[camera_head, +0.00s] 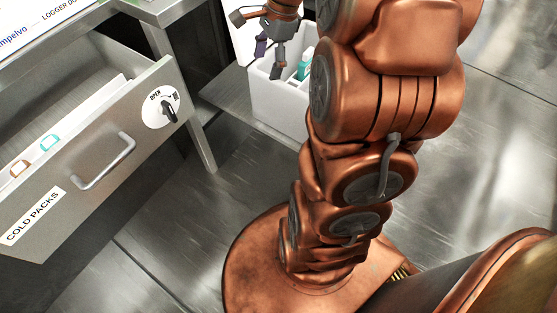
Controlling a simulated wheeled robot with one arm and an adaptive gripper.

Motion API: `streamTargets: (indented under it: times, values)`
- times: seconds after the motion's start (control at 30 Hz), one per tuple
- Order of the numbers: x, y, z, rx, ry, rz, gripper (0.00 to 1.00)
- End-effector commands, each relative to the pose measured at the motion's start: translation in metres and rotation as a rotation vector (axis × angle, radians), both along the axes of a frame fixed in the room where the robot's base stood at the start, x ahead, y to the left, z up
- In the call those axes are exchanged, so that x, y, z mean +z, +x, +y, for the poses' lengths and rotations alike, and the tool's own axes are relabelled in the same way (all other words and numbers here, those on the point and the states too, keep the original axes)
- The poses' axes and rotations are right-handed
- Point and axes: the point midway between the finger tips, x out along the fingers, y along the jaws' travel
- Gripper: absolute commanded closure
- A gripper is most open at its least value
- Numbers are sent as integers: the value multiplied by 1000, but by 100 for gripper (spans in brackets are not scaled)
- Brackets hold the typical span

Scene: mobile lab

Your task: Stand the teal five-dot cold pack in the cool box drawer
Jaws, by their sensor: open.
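A small teal object (304,66) stands in the white open-topped box (280,112); it may be the teal cold pack, but no dots can be made out and my arm partly hides the box. My gripper (269,60) is open over the left part of this box, left of the teal object and apart from it. Nothing shows between its fingers. A metal drawer (133,105) labelled COLD PACKS stands pulled out at left. White dividers (92,110) inside it carry an orange tab (19,168) and a teal tab (49,142).
The drawer front has a bar handle (106,162) and a round dial (160,107) marked OPEN. A metal table leg (196,130) stands between the drawer and the white box. The box rests on a low metal shelf (232,96). The floor in front is clear.

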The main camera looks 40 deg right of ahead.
Motion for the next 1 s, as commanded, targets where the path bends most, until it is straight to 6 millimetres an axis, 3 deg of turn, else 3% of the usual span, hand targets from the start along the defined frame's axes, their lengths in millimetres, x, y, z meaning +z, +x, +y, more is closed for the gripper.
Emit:
streamTargets:
  times: [0.03, 0.2, 0.4, 0.53, 0.7, 1.0]
  values:
    - [-1, -13, 27, 138, -12, 7, 26]
    - [-7, -68, 94, 614, -34, 27, 26]
    - [-19, -148, 145, 1166, -22, 57, 26]
    - [-26, -195, 159, 1469, 4, 76, 26]
    - [-33, -233, 164, 1715, 38, 91, 26]
    - [-35, -243, 164, 1790, 50, 94, 26]
